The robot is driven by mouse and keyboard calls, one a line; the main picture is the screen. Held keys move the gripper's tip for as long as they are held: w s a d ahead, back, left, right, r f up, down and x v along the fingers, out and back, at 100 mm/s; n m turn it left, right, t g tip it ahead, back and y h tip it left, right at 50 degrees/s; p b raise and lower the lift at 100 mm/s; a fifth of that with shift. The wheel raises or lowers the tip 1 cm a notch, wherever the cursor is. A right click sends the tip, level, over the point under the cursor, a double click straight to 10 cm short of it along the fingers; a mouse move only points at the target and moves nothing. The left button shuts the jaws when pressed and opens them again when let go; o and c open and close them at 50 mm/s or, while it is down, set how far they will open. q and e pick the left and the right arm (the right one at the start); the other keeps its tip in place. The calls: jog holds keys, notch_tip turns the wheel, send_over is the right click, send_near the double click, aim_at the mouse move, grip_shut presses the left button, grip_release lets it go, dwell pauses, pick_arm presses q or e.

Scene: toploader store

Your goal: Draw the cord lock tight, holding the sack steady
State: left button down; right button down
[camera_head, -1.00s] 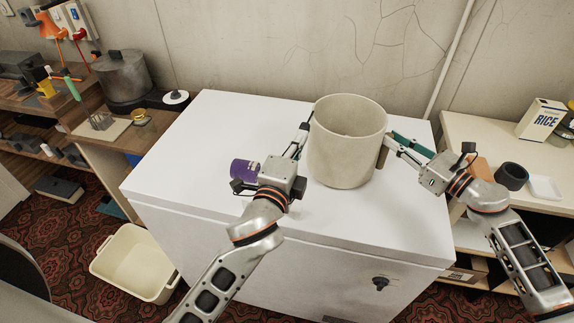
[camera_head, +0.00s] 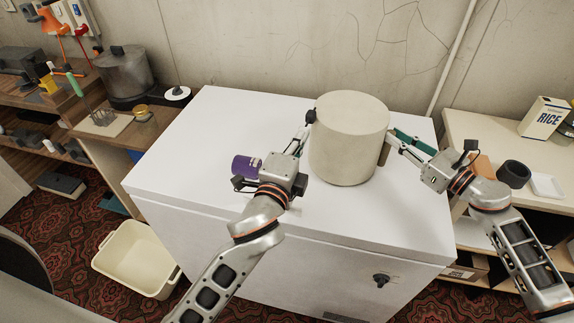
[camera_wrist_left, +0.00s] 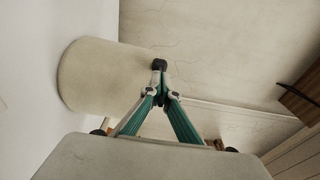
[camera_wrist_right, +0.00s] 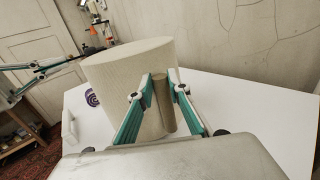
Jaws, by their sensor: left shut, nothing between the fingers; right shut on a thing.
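The sack (camera_head: 348,150) is a beige cylinder standing upright on the white chest lid. Its top looks flat and closed over. The black cord lock (camera_head: 311,116) sits at its upper left rim; in the left wrist view it (camera_wrist_left: 159,65) is just beyond my left fingertips. My left gripper (camera_head: 303,133) is shut and empty, its tips close to the cord lock; whether they touch it I cannot tell. My right gripper (camera_head: 390,138) is shut on the sack's grey-brown side grip (camera_wrist_right: 163,100), a vertical bar on the sack's right side.
A cream bin (camera_head: 135,260) stands on the carpet at left. A shelf with a rice box (camera_head: 542,118) and black cup (camera_head: 513,175) is at right. The wall is close behind.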

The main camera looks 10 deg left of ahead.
pick_arm(q)
jog(key=s, duration=1)
jog(key=shift+a, duration=0.45)
pick_arm(e)
jog(key=shift+s+f, duration=0.15)
jog(key=shift+f, duration=0.35)
pick_arm(q)
jog(key=s+a, duration=0.1)
jog(key=s, duration=1.1)
pick_arm(e)
jog(key=c, duration=2)
grip_release()
jog(key=shift+o, duration=0.9)
jog(key=shift+r, duration=0.25)
